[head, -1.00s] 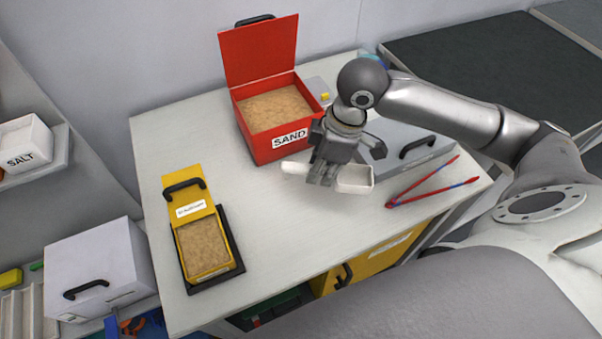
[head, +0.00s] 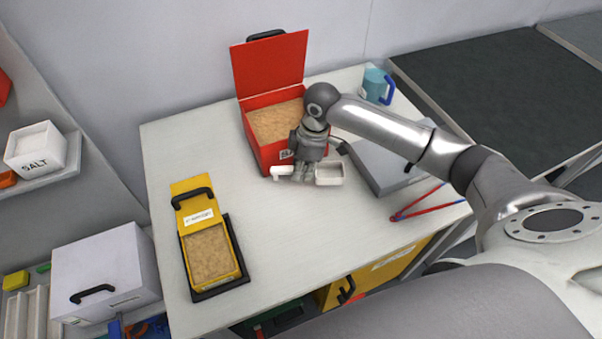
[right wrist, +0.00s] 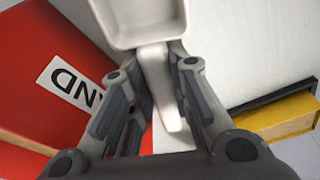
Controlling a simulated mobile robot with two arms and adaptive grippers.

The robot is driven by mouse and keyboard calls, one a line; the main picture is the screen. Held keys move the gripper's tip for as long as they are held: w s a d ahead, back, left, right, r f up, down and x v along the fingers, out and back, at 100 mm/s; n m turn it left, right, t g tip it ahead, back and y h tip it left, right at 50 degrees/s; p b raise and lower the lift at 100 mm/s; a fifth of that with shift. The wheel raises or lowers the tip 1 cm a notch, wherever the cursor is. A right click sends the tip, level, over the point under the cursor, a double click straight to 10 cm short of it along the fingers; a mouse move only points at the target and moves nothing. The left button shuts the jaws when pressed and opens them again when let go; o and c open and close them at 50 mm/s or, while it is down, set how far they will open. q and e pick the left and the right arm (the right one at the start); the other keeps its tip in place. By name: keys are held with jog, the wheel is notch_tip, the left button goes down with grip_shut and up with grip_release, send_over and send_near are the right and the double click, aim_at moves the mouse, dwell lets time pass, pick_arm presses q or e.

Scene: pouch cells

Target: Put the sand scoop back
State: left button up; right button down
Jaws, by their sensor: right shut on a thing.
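The white sand scoop is in my right gripper (head: 306,178), which is shut on its handle. In the head view the scoop's pan (head: 329,174) points right and its handle end (head: 281,171) sticks out left. The right wrist view shows the pan (right wrist: 142,22) at the top and the handle running down between the fingers (right wrist: 158,95). The scoop is in front of the red sand box (head: 262,152), whose lid (head: 270,65) stands open. Sand (head: 272,123) fills the box. My arm covers the box's right front and most of its label. My left gripper is out of view.
A yellow sand-filled box (head: 213,254) with an open lid sits in a black tray (head: 233,285). The table middle is clear.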

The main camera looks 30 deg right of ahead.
aim_at(299, 184)
jog(key=shift+w+f, duration=0.45)
notch_tip(299, 184, down, 3)
jog(key=shift+w+r+p, duration=0.1)
jog(key=shift+p, duration=0.45)
jog(key=shift+f, duration=0.3)
jog(key=c, duration=1.3)
grip_release()
jog(key=shift+f, duration=0.1)
jog(key=shift+c, duration=0.2)
jog(key=r, duration=0.4)
jog(key=d+r, duration=0.1)
jog(key=r, duration=0.3)
jog(key=s+r+b, duration=0.1)
jog(key=r, duration=0.3)
jog(key=shift+d, duration=0.4)
